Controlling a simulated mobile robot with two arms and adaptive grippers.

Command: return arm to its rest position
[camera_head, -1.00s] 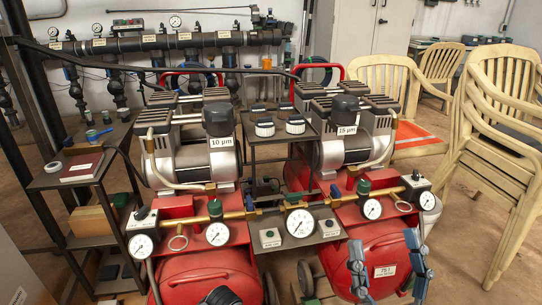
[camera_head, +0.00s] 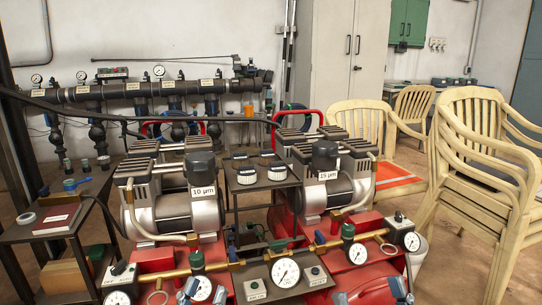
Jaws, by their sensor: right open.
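My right gripper (camera_head: 370,294) is at the bottom edge, in front of the red compressor tank on the right. Its two grey-blue fingertips are wide apart with nothing between them, so it is open. What seem to be the fingertips of my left gripper (camera_head: 204,292) just show at the bottom edge, by a pressure gauge (camera_head: 200,288) on the left. The rest of it is cut off, so its jaw state and any load are unclear. Both arms are out of view below.
Two compressors, labelled 10 µm (camera_head: 190,207) and 15 µm (camera_head: 329,194), stand close ahead. A brass pipe (camera_head: 330,246) with several gauges runs across their front. A side shelf (camera_head: 50,222) is at left. Stacked chairs (camera_head: 480,180) stand right; some floor (camera_head: 425,245) is bare.

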